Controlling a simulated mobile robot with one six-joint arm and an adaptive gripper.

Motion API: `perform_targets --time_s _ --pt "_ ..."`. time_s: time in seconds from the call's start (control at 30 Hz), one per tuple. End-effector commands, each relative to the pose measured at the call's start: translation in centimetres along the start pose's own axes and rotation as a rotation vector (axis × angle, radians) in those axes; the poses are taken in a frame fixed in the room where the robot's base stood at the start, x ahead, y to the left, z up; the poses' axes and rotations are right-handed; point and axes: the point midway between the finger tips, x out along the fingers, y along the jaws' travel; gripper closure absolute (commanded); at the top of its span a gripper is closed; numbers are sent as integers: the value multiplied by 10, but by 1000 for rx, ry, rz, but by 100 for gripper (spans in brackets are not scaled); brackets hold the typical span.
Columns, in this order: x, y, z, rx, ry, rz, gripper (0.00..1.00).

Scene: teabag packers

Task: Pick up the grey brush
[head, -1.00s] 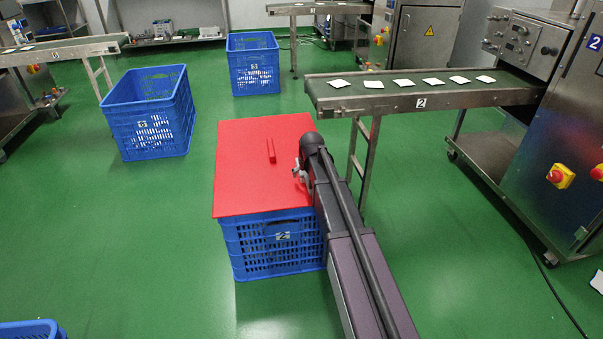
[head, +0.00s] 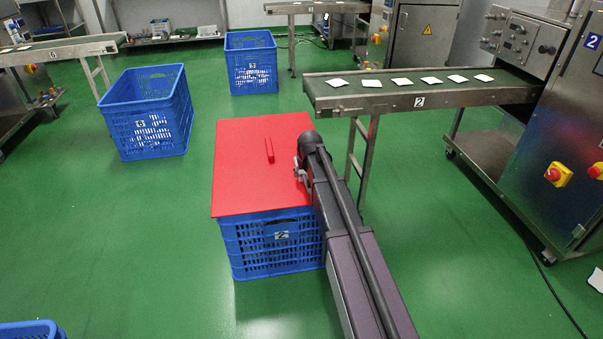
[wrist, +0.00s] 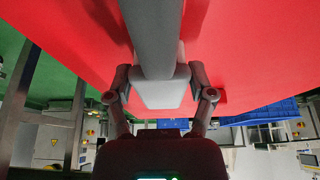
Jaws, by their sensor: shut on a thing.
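My gripper (head: 299,170) is at the right edge of the red lid on the crate marked 2, partly hidden by my arm in the head view. In the wrist view my gripper (wrist: 161,84) is shut, a finger on each side of a grey piece, the grey brush (wrist: 155,40). The brush runs from between the fingers to the top of the picture, in front of the red surface. Its far end is out of view. In the head view I cannot make the brush out apart from the gripper.
The red lid (head: 240,185) with its red handle (head: 269,149) covers a blue crate (head: 275,262). A conveyor (head: 440,98) with several white teabags stands behind it to the right. Two open blue crates (head: 150,125) (head: 252,65) stand farther back.

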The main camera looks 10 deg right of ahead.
Motion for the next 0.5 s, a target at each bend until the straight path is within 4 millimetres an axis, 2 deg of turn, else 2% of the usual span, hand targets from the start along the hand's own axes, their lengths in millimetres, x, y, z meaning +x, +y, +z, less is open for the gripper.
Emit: perform_targets --time_s 0.5 --pt "-36 0 -15 0 0 0 82"
